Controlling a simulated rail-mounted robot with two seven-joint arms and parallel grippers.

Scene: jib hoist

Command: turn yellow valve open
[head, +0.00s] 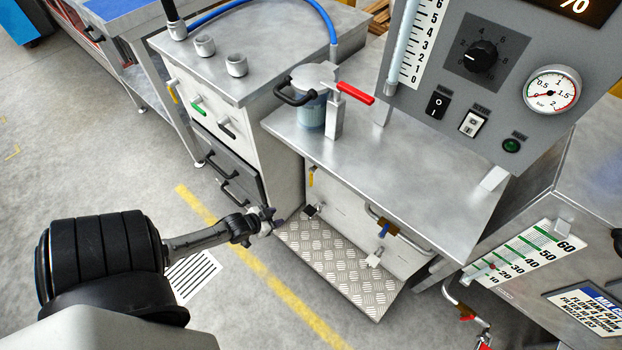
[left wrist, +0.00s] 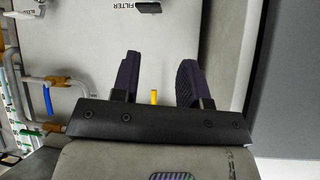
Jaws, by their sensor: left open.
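The yellow valve handle (head: 311,177) is a small upright lever on the pale front panel below the steel worktop, near its left edge. My left gripper (head: 270,221) is to the left of and lower than it in the head view, apart from it in that picture. In the left wrist view, the two dark purple fingers of the left gripper (left wrist: 161,85) are spread wide, and a small yellow piece (left wrist: 154,97) shows in the gap between them. Whether the fingers touch it cannot be told. The valve's body is not clearly visible. My right gripper is not in view.
A pipe with a blue valve handle (head: 383,230) is farther right on the same panel. A checkered metal step (head: 335,268) projects below the panel. A grey drawer cabinet (head: 225,150) stands to the left. The floor around the yellow line (head: 262,283) is clear.

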